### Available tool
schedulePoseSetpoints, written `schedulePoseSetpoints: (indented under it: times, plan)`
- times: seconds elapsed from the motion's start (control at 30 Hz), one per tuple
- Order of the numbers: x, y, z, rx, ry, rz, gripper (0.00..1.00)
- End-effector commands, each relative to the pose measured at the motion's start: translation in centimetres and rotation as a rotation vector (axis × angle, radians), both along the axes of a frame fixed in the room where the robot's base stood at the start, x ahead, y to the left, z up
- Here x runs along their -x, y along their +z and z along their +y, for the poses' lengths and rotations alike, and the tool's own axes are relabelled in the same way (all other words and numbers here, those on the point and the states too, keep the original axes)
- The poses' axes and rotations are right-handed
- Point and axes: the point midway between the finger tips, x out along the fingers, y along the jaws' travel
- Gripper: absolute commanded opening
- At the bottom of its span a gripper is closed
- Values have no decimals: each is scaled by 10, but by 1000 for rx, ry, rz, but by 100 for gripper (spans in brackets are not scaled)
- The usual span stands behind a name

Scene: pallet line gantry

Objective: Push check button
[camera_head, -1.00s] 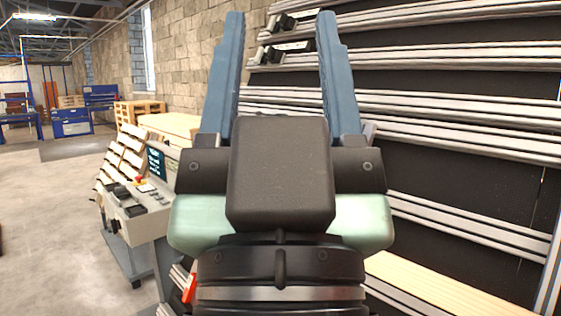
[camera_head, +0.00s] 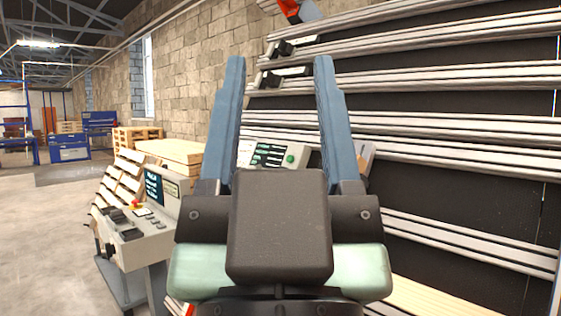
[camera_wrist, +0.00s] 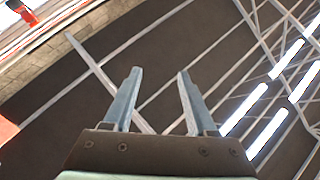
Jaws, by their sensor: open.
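My gripper (camera_head: 280,60) points up and away from the camera, its two blue fingers apart with nothing between the tips. It also shows open and empty in the wrist view (camera_wrist: 159,72), against the ceiling. Between and beyond the fingers in the head view is a small light panel (camera_head: 247,153) with dark markings and a round green button (camera_head: 290,158). My gripper body hides the panel's lower part. No label reading "check" is legible, so I cannot tell whether this is the check button. No button shows in the wrist view.
A grey control console (camera_head: 140,247) with a screen and a red knob (camera_head: 134,204) stands at the left. Stacked pallets (camera_head: 137,138) are behind it. A rack of metal rails (camera_head: 450,128) fills the right. Open floor (camera_head: 45,235) lies at far left.

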Motion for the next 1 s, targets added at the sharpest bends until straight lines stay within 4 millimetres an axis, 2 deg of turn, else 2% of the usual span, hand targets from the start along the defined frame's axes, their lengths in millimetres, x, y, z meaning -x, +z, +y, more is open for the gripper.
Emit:
schedulePoseSetpoints:
  times: [0.37, 0.47, 0.7, 1.0]
  plan:
    - [0, 0, 0, 0, 0, 0, 57]
    - [0, 0, 0, 0, 0, 0, 43]
    - [0, 0, 0, 0, 0, 0, 0]
    - [0, 0, 0, 0, 0, 0, 0]
